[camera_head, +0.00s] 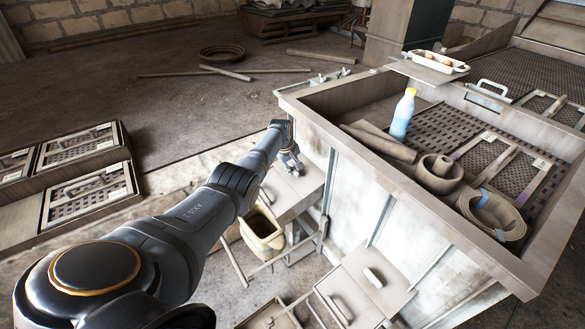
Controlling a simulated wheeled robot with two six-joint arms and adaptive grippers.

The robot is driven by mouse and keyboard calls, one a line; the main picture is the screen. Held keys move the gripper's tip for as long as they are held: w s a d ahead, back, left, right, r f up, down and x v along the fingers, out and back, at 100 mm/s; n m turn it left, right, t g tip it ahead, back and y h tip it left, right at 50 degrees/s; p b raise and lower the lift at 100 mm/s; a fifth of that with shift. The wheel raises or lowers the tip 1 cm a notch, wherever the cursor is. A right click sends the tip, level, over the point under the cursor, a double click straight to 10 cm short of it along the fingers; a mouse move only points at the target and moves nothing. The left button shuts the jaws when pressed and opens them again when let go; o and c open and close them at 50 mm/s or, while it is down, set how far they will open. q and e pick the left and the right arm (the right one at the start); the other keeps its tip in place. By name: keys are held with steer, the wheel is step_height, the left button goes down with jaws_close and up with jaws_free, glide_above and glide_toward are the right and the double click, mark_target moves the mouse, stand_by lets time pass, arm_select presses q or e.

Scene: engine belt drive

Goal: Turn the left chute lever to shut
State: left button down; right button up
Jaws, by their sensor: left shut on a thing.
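My left arm reaches in from the lower left. My left gripper (291,162) is at the side of the large machine, just above the left chute (295,195). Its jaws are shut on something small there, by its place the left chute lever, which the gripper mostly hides. I cannot tell the lever's angle. A second chute (385,290) with pale handles sits nearer, at the lower right. My right gripper is not in view.
A yellowish bin (262,232) stands below the left chute. The machine's top tray (445,230) holds a blue bottle (402,115), rolled belts and a cylinder. Framed panels (88,187) lie at the left. Open floor lies behind, with a coil (222,53) and rods.

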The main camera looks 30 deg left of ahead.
arm_select(q)
steer(key=shift+n, duration=0.5)
steer(key=c, duration=1.2)
jaws_free()
steer(key=v, duration=1.2)
steer(key=shift+w, duration=0.1)
